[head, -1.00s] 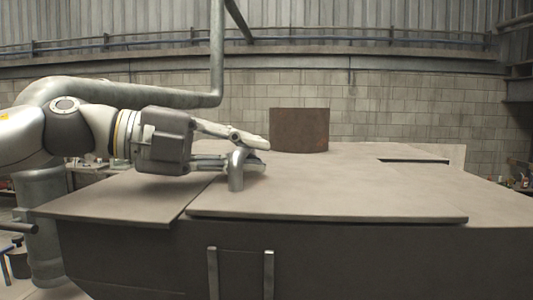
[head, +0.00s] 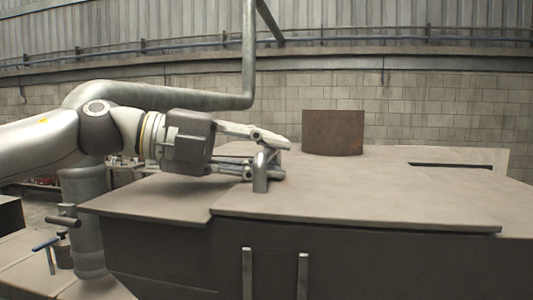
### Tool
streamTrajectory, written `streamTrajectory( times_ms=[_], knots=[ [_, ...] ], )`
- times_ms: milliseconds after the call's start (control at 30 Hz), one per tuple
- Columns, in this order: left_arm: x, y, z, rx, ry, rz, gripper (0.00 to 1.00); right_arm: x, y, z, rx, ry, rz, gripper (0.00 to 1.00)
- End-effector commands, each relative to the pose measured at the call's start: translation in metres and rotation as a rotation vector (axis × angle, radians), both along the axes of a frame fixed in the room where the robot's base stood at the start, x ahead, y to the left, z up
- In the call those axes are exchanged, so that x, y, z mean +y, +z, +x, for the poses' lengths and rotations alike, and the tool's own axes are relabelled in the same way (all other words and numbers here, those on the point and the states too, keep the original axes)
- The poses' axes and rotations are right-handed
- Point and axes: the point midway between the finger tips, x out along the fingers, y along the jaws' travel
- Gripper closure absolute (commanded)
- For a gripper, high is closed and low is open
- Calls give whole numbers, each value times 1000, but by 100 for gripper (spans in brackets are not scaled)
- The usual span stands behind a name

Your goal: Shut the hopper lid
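The hopper (head: 160,250) is a large dark brown-grey box across the lower part of the head view. Its lid (head: 380,200) looks like a thin flat plate lying level over the hopper top, with a slightly raised front edge. A short grey handle (head: 260,175) stands on the plate's left part. My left gripper (head: 284,160) reaches in from the left at the handle, one finger above and one lower. The handle's post hides part of the fingers, so I cannot tell whether they press on it. My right gripper is not in view.
A rusty round stub (head: 333,133) stands at the back of the hopper top. A dark slot (head: 450,166) lies at the right. A lower panel (head: 150,200) sticks out left. A thick grey pipe (head: 170,95) runs behind my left arm. The plate's right part is clear.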

Motion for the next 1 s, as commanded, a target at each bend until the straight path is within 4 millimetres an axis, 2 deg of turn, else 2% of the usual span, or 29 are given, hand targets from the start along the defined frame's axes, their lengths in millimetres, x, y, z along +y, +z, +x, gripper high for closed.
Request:
streamTrajectory(
  times_ms=[133, 233, 500, 700, 1000],
  knots=[
    [5, 2, -1, -1, 2, -3, 75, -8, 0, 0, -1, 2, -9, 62],
    [17, 4, -3, 0, 3, -4, 75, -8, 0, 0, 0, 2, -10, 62],
    [73, 14, -13, -1, 4, -4, 75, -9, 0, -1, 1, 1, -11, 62],
    [105, 20, -20, 0, 3, -3, 75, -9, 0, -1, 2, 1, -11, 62],
    [118, 22, -23, 1, 0, -1, 75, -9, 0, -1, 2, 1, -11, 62]
  ],
)
